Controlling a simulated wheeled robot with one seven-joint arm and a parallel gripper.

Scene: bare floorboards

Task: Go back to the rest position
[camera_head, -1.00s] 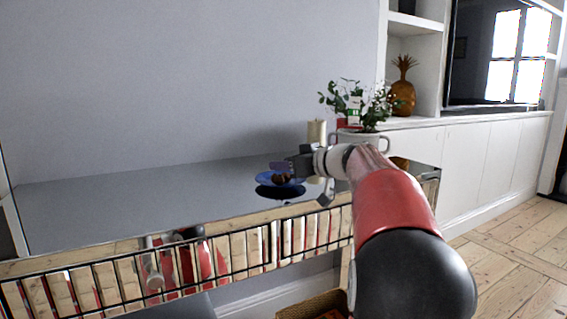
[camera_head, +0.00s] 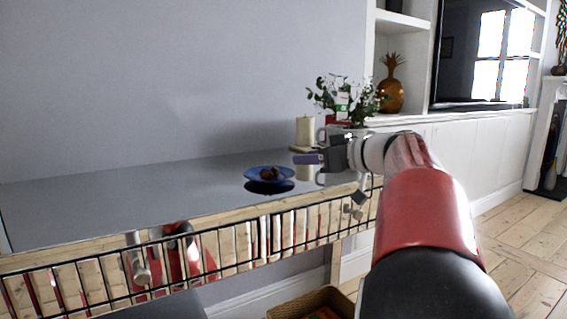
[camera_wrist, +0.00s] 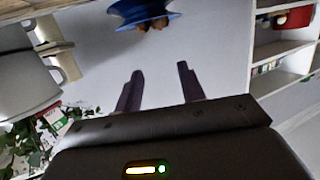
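My gripper (camera_head: 310,158) hangs over the right part of the glossy table, to the right of and a little above a blue dish (camera_head: 252,177) in the head view. Its two fingers stand apart with nothing between them in the wrist view (camera_wrist: 160,72). The dish holds a few small round brown things (camera_head: 270,173); the dish also shows at the top of the wrist view (camera_wrist: 128,10), beyond the fingertips and apart from them.
The dark shiny tabletop (camera_head: 130,192) is bare to the left. A cream candle (camera_head: 306,131) and a leafy potted plant (camera_head: 343,98) stand behind my gripper. White cabinets (camera_head: 470,150) run along the right. A woven basket (camera_head: 292,307) sits below the table. Floorboards at right are open.

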